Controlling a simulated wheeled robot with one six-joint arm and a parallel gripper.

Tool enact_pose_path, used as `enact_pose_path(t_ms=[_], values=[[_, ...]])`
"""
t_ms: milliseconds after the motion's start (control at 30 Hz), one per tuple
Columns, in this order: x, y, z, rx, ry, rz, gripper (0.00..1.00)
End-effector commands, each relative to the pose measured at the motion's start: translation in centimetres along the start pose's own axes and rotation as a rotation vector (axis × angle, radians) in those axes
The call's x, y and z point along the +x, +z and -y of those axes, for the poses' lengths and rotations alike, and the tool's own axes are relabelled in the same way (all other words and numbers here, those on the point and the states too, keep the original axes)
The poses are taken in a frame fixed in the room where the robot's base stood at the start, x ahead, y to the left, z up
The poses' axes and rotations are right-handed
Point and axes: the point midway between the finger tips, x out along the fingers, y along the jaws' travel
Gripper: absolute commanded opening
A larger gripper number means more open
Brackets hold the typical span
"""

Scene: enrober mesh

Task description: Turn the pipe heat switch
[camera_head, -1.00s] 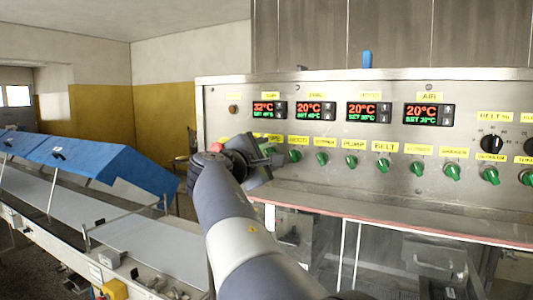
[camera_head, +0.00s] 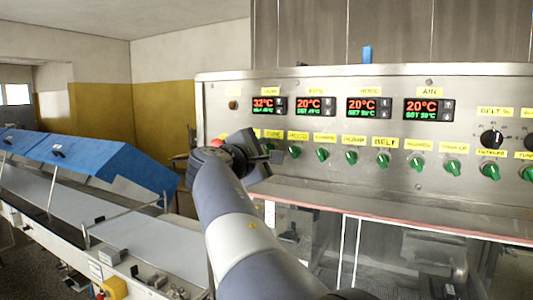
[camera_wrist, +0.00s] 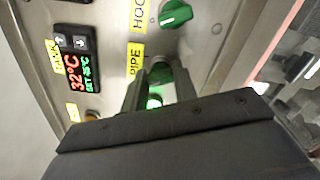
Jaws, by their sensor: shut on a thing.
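The pipe heat switch (camera_wrist: 160,73) is a green knob next to a yellow label (camera_wrist: 135,62) reading "PIPE" in the wrist view. A green glow shows between the fingers there. My gripper (camera_wrist: 158,88) has one finger on each side of the knob and is shut on it; the fingers and gripper body hide part of it. In the head view my gripper (camera_head: 268,158) is at the left end of the switch row, against the steel panel (camera_head: 225,120), and mostly hides this switch. The knob's exact angle cannot be told.
A neighbouring green knob (camera_wrist: 176,15) is close by in the wrist view. More green knobs (camera_head: 350,157) run right along the panel, below red-and-green displays (camera_head: 369,108). A conveyor with a blue cover (camera_head: 100,160) stands at left. A ledge (camera_head: 400,210) juts out below the panel.

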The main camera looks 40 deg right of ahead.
Motion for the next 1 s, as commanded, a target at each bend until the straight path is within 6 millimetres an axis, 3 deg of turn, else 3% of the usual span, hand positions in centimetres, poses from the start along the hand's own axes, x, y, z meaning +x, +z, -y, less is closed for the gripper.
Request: enact_pose_path(t_ms=[1000], values=[[0.02, -0.33, 0.65, 0.834, -0.001, 0.0, 0.04]])
